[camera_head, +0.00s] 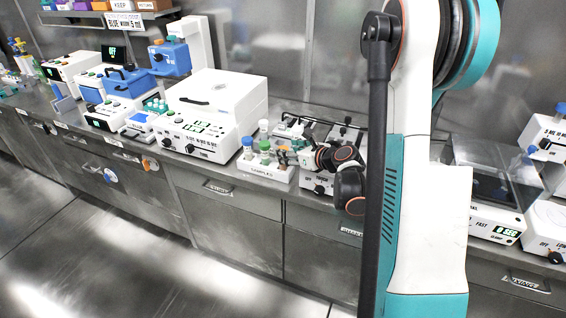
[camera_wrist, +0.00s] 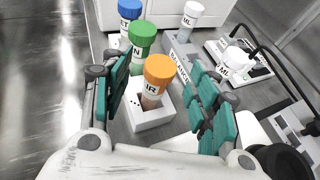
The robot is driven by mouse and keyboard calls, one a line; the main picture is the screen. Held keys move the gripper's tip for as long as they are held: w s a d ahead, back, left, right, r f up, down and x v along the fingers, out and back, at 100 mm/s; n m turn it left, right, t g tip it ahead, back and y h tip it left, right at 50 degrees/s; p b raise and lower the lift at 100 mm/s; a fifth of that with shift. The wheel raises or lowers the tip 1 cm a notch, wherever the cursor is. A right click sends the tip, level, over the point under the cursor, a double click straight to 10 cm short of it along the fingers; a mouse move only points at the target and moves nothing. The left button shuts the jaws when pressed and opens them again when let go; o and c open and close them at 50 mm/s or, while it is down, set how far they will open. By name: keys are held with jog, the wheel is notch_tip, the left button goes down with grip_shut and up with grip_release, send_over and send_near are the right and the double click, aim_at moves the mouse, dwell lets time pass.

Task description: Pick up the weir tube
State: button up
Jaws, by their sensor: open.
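The tube with the orange cap (camera_wrist: 157,72) has a label whose visible letters end in "IR"; I take it as the weir tube. It stands upright in a white rack (camera_wrist: 152,121) in the wrist view. My gripper (camera_wrist: 163,82) is open, with its teal fingers on either side of this tube, and a gap shows between the fingers and the tube. In the head view my gripper (camera_head: 299,155) is over the right end of the white rack (camera_head: 265,173), and it mostly hides the orange-capped tube there.
A green-capped tube (camera_wrist: 141,42) and a blue-capped tube (camera_wrist: 128,14) stand in line behind, close to the left finger. White-capped tubes (camera_wrist: 192,14) (camera_wrist: 235,60) stand beyond the right finger. A large white machine (camera_head: 210,110) is left of the rack.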

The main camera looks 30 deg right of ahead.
aim_at(283, 148)
jog(key=b+x, duration=0.1)
jog(key=x, duration=0.3)
jog(key=shift+s, duration=0.1)
jog(key=c, duration=1.2)
jog(key=shift+r, duration=0.15)
